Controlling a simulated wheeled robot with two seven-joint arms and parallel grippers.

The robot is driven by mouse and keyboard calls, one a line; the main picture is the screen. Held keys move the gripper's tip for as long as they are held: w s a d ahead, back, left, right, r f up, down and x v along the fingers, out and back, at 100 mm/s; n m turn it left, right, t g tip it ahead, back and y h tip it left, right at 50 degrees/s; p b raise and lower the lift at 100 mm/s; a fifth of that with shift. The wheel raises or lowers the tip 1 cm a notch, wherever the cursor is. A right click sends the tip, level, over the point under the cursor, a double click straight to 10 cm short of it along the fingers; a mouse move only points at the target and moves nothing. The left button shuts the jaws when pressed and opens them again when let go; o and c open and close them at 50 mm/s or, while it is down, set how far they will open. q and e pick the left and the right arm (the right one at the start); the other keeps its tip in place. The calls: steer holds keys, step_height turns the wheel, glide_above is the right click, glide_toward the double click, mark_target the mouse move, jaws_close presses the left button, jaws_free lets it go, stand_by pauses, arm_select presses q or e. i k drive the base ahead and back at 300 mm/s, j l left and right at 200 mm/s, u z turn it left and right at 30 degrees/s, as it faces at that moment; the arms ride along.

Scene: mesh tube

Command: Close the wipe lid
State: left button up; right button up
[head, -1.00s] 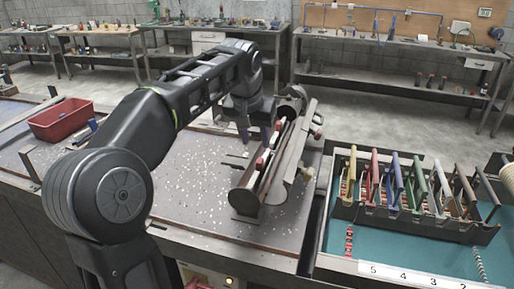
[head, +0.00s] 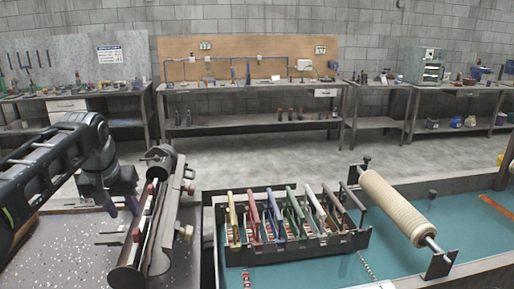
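A long dark metal trough device (head: 133,252), which looks like the wipe unit, lies on the speckled grey bench at the lower left. A long narrow flap (head: 167,222), probably its lid, stands along the right side, tilted away from the trough, so it looks open. Small red-and-white parts show along the trough's left edge. My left gripper (head: 122,207) hangs with fingers down, just left of the device's upper half. Its fingertips are apart with nothing between them. I cannot tell whether it touches the device. My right gripper is not in view.
A rack (head: 300,245) with several coloured handles stands on the teal surface right of the device. A beige mesh roller (head: 397,208) on a metal shaft lies further right. The speckled bench (head: 60,240) is clear left of the device. Cluttered workbenches line the back wall.

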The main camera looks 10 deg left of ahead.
mark_target(162, 259)
steer(key=k, duration=1)
